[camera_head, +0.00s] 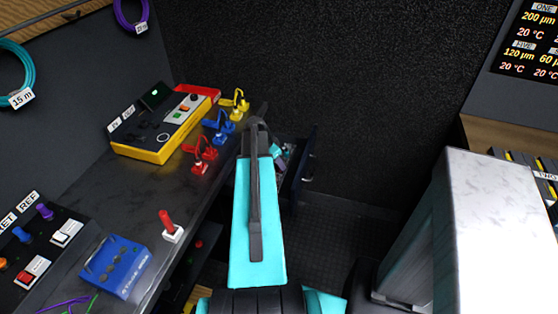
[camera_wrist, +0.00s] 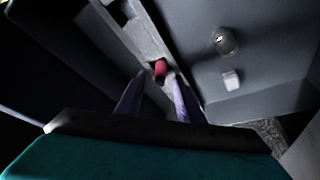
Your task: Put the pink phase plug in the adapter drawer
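A small pink-red plug (camera_wrist: 160,70) shows in the wrist view, lying at or just beyond my fingertips, against a pale grey divider or ledge. My gripper (camera_wrist: 157,82) has its two fingers spread, with a gap visible on both sides of the plug. I cannot tell whether the plug rests on the ledge or stands below it. In the head view an open drawer (camera_head: 304,165) sits beyond my teal arm, its dark front standing out from the bench. My arm hides most of the drawer's inside and my gripper's tips there.
In the wrist view a round metallic piece (camera_wrist: 224,40) and a small white piece (camera_wrist: 231,79) lie on a grey surface to the right. Red, blue and yellow plugs (camera_head: 226,125) on the bench edge stand close left of my arm. A yellow-red device (camera_head: 165,125) is behind them.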

